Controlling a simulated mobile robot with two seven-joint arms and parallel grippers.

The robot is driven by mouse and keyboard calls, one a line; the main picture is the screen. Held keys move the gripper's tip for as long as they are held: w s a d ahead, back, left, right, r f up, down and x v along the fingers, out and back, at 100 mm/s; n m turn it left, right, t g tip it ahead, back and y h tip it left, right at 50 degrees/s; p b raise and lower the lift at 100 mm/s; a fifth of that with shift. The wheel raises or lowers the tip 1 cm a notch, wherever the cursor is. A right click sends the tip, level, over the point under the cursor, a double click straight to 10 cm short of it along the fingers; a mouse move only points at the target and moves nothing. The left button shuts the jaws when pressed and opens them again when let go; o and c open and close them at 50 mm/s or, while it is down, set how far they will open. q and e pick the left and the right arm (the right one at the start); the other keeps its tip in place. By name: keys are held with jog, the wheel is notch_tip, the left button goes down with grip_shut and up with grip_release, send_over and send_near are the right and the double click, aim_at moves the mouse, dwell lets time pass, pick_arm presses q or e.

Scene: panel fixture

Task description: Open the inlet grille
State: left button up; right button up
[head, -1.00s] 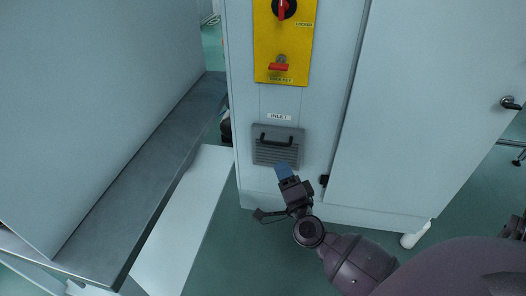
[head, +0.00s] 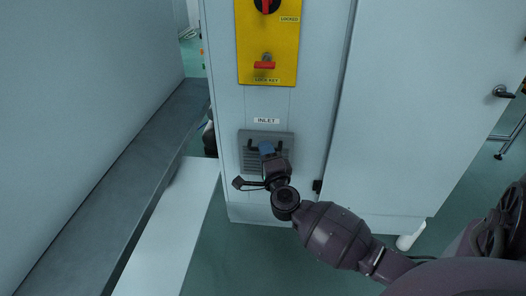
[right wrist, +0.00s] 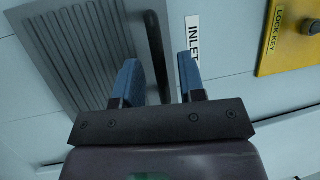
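The inlet grille (head: 248,163) is a grey slatted panel low on the cabinet front, under the INLET label (head: 266,121). It sits flush with the cabinet and looks closed. Its dark bar handle (right wrist: 155,45) crosses the upper part of the grille. My right gripper (head: 266,148) is in front of the handle and hides its middle in the head view. In the right wrist view its two blue fingers (right wrist: 160,70) are apart, with the handle bar lying between them. I cannot tell whether either finger touches the bar. My left gripper is not in view.
A yellow panel (head: 268,45) with a red switch and a LOCK KEY label is above the grille. A cabinet door (head: 425,110) with a dark handle is at the right. A grey ledge (head: 120,190) runs along the left. Green floor shows below the cabinet.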

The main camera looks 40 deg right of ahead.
jog(key=shift+w+d+r, duration=0.1)
jog(key=shift+w+d, duration=0.2)
jog(key=shift+w, duration=0.3)
jog(key=shift+c, duration=0.3)
grip_shut()
